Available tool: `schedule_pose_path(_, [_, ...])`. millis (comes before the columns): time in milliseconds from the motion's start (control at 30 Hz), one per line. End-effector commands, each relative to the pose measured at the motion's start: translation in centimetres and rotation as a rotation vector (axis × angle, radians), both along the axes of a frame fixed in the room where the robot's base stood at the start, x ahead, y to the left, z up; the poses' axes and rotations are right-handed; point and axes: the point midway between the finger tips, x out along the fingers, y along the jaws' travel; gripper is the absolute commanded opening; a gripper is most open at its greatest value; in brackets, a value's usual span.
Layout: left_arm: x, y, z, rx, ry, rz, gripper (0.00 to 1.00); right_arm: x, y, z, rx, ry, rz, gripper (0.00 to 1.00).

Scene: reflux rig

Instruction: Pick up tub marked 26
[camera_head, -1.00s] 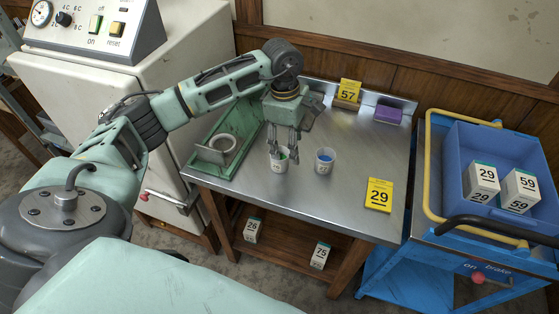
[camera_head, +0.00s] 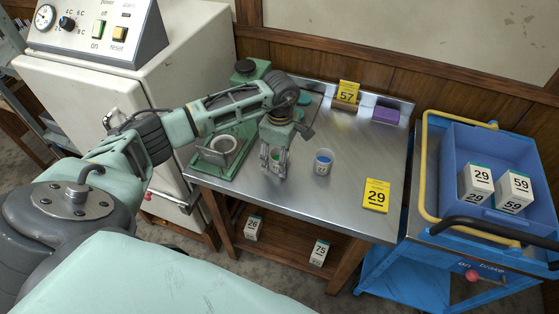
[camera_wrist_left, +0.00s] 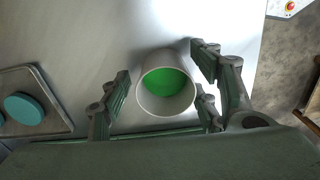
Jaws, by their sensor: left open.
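A small white tub with green contents (camera_head: 275,157) stands on the steel bench top; its marking is too small to read surely. It also shows in the left wrist view (camera_wrist_left: 167,98), upright. My left gripper (camera_head: 274,172) is open and pointing down, with its fingers on both sides of this tub. In the left wrist view, gaps show between the tub and the fingers. The fingers partly hide the tub in the head view. A second white tub with blue contents (camera_head: 323,163) stands just to the right, its number also unclear. My right gripper is not in view.
A blue cart (camera_head: 430,215) stands right. The bench front is clear.

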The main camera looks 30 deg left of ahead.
Motion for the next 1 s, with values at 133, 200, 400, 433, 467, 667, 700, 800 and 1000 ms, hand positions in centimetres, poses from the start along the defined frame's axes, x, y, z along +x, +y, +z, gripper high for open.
schedule_pose_path(133, [0.0,-0.01,0.03,0.0,0.0,0.0,0.45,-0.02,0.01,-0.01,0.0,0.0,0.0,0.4])
schedule_pose_path(200, [0.0,-0.01,0.03,0.0,0.0,0.0,0.39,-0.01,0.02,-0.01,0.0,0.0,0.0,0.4])
schedule_pose_path(400, [0.0,-0.01,0.04,0.0,0.0,0.0,0.22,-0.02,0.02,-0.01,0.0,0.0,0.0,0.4])
schedule_pose_path(433, [0.0,-0.01,0.05,0.0,0.0,0.0,0.19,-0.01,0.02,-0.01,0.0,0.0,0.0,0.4])
schedule_pose_path(467, [0.0,0.0,0.05,0.0,0.0,0.0,0.17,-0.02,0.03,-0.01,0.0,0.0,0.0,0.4])
schedule_pose_path(667, [0.0,0.0,0.06,0.0,0.0,0.0,0.1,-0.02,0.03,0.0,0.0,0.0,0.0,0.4])
schedule_pose_path(700, [0.0,0.0,0.06,0.0,0.0,0.0,0.1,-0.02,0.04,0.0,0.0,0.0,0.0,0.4])
schedule_pose_path(800, [0.01,0.0,0.09,0.0,0.0,0.0,0.1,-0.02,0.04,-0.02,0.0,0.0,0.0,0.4])
schedule_pose_path(1000, [0.03,0.02,0.47,0.0,-0.001,0.0,0.1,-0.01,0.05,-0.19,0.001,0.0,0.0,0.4])
